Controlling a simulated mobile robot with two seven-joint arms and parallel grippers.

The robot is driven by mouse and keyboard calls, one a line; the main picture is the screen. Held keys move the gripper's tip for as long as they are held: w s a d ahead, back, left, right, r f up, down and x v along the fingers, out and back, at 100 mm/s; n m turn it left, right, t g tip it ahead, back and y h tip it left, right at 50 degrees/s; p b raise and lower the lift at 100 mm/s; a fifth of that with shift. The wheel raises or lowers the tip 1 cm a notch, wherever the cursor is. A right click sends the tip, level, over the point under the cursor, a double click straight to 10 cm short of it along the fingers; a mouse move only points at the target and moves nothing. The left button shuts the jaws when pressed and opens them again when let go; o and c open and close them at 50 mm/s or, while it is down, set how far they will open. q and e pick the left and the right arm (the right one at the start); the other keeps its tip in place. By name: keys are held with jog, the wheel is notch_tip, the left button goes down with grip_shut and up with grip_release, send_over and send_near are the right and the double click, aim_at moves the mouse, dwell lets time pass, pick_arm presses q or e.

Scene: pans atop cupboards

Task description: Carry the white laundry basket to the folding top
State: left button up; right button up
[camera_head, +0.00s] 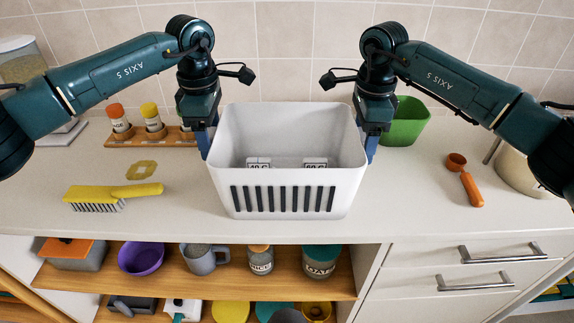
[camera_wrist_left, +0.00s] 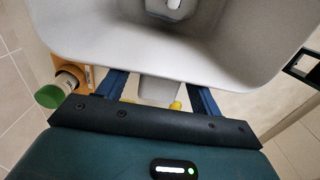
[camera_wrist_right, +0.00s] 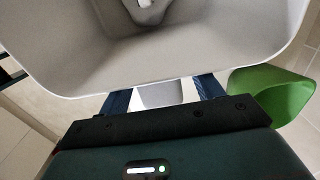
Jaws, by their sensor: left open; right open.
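The white laundry basket (camera_head: 290,205) stands upright on the white countertop, with dark slots in its front. Two small labelled tags lie inside on its floor. My left gripper (camera_head: 205,150) is open at the basket's left side, fingers pointing down. In the left wrist view its blue fingers (camera_wrist_left: 155,95) stand apart on either side of a grey-white handle lug below the rim. My right gripper (camera_head: 371,152) is open at the right side. In the right wrist view its fingers (camera_wrist_right: 162,97) also flank a lug. The fingertips are partly hidden by the basket rim.
A spice rack (camera_head: 150,137) with several jars stands back left. A yellow brush (camera_head: 113,195) lies on the counter at left. A green bin (camera_head: 404,122) stands close behind my right gripper. An orange scoop (camera_head: 466,180) and a pot (camera_head: 518,172) are at right. Shelves with dishes lie below.

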pick_arm(q)
jog(key=shift+f, duration=0.75)
pick_arm(e)
jog(key=shift+f, duration=0.8)
pick_arm(q)
jog(key=c, duration=1.3)
pick_arm(e)
jog(key=c, duration=1.3)
pick_arm(q)
jog(key=shift+o, duration=0.2)
jog(key=shift+r, duration=0.1)
pick_arm(e)
jog(key=shift+o, duration=0.2)
jog(key=shift+r, duration=0.1)
